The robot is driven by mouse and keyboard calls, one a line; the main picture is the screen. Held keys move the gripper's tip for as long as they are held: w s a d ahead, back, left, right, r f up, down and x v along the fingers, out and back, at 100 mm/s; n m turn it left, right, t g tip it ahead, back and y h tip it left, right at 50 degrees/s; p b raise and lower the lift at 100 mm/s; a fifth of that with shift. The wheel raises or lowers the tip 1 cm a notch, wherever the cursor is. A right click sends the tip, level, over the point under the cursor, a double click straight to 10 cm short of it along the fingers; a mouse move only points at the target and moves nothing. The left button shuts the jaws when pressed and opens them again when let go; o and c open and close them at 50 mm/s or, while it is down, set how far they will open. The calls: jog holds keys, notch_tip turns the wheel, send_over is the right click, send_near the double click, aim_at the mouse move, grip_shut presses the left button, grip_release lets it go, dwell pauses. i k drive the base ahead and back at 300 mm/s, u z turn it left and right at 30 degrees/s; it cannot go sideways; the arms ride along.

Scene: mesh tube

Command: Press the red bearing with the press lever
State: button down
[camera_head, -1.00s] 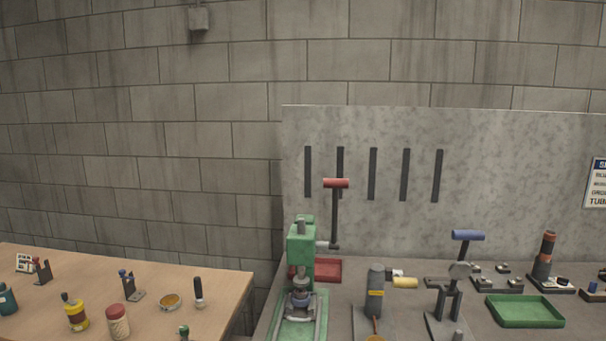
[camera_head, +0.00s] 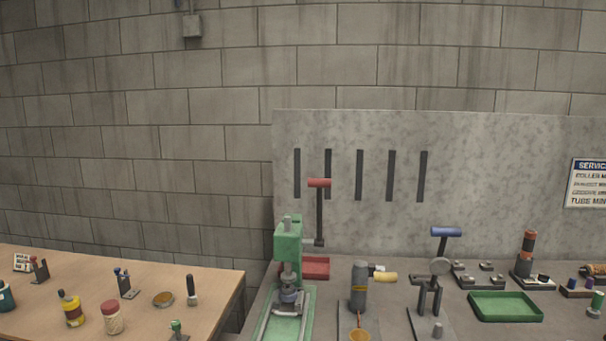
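The green press (camera_head: 288,243) stands on the left part of the grey bench. Its lever (camera_head: 319,215) points upright on the press's right side and ends in a red grip (camera_head: 319,183). Under the press ram sits a small grey-blue round part (camera_head: 289,295) on the green base. I cannot tell whether this is the red bearing, and no clearly red bearing shows. My gripper and arm are not in view.
A red tray (camera_head: 316,268) lies behind the press. A grey cylinder tool (camera_head: 359,286), a blue-handled tool (camera_head: 446,232) and a green tray (camera_head: 505,306) stand to the right. A wooden table (camera_head: 215,290) with bottles and small tools is at left, with a gap between.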

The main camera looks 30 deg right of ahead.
aim_at(319, 183)
jog(key=z, duration=0.05)
jog(key=i, duration=1)
jog(key=u, duration=0.05)
